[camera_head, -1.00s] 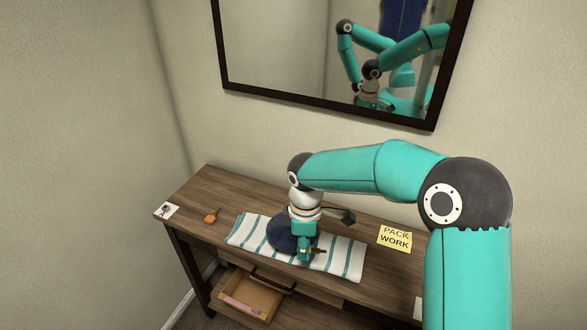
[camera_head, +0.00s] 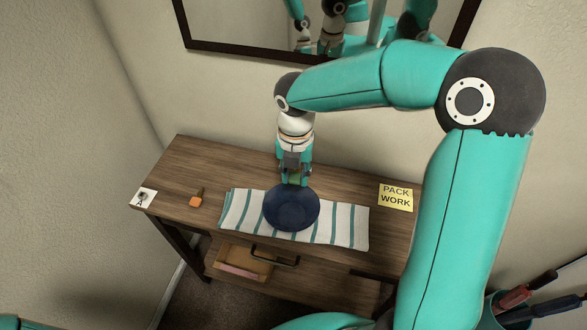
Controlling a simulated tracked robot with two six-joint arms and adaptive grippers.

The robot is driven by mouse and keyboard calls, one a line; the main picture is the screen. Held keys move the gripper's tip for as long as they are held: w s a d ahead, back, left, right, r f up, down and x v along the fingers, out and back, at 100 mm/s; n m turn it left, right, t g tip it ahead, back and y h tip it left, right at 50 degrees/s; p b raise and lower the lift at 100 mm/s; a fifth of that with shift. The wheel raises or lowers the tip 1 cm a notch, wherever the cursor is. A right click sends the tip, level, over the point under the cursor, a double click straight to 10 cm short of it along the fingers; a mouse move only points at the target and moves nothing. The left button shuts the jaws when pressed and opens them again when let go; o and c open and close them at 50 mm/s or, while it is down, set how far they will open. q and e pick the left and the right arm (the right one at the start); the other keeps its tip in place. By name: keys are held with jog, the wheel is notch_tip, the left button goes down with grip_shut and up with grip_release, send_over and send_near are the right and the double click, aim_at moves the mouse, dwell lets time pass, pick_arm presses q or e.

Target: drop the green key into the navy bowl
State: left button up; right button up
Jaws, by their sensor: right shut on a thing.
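The navy bowl (camera_head: 291,212) stands upright on a white towel with teal stripes, and the part of its inside that shows looks empty. My right gripper (camera_head: 293,181) points down at the bowl's back rim, as seen here. It is shut on the green key (camera_head: 295,180), of which only a small green patch shows between the fingers. The rest of the key is hidden by the fingers. I cannot tell how high the key is above the rim. My left gripper is not in view.
The striped towel (camera_head: 345,226) lies on the wooden desk (camera_head: 180,165). An orange-headed key (camera_head: 196,201) and a small picture card (camera_head: 143,198) lie at left. A yellow "PACK WORK" note (camera_head: 396,197) lies at right. A drawer (camera_head: 262,272) is open at the front. A mirror (camera_head: 250,55) hangs behind.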

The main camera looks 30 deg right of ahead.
aim_at(295, 177)
jog(key=shift+f+b, duration=1.5)
jog(key=shift+f, duration=0.7)
jog(key=o, duration=0.9)
notch_tip(295, 177, up, 12)
jog(key=shift+w, duration=0.1)
